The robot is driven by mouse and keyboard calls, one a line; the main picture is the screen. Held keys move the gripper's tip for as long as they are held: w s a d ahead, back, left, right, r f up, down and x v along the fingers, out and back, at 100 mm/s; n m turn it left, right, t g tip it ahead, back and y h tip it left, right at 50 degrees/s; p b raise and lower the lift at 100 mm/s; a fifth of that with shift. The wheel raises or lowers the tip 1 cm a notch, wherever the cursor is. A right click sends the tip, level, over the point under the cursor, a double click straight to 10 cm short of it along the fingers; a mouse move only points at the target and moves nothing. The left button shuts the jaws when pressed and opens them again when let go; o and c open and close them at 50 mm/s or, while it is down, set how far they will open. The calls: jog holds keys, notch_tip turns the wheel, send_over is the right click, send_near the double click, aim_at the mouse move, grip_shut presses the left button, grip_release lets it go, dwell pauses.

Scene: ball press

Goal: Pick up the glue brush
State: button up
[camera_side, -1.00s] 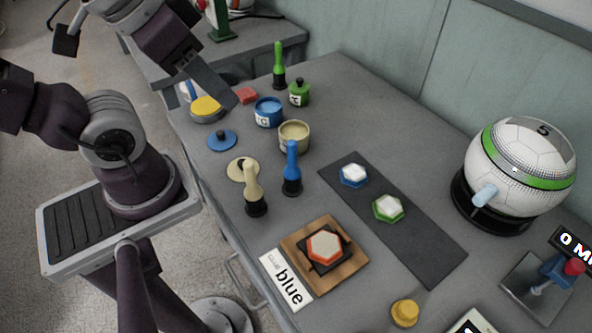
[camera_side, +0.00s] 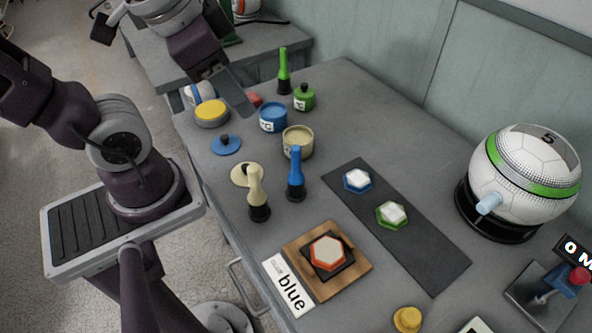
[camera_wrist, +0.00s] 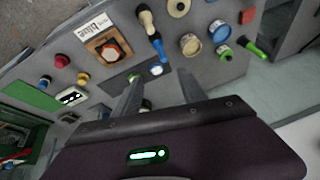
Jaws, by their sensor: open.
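Three brushes stand upright on the table. The blue-handled brush (camera_side: 296,172) and the cream-handled brush (camera_side: 257,192) are side by side near the middle. The green-handled brush (camera_side: 284,70) is at the back. In the wrist view the blue brush (camera_wrist: 157,42), the cream brush (camera_wrist: 146,20) and the green brush (camera_wrist: 254,50) are all beyond the fingers. A white card (camera_side: 289,283) reads "blue". My gripper (camera_side: 245,108) is above the table's left rear part, apart from every brush. In the wrist view its two fingers (camera_wrist: 160,88) are spread, with nothing held between them.
Blue (camera_side: 273,117), cream (camera_side: 298,142) and green (camera_side: 304,97) glue pots stand behind the blue brush. A wooden block (camera_side: 360,262) bears an orange-edged hexagon. A dark mat (camera_side: 410,245) holds two hexagon pieces. A ball-shaped press (camera_side: 525,175) stands at the right.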

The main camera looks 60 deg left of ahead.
jog(key=w+a+f+m+g, duration=0.2)
jog(key=w+f+m+g, duration=0.1)
jog(key=w+f+m, duration=0.35)
jog(key=m+g, duration=0.2)
jog(key=m, duration=0.7)
send_over(296, 163)
jog(key=a, duration=0.1)
jog(key=shift+h, duration=0.3)
notch_tip(296, 163, down, 10)
jog(key=shift+s+f, duration=0.1)
jog(key=shift+s, duration=0.05)
jog(key=f, duration=0.5)
jog(key=w+f, duration=0.1)
jog(key=f, duration=0.1)
jog(key=shift+f, duration=0.15)
grip_shut()
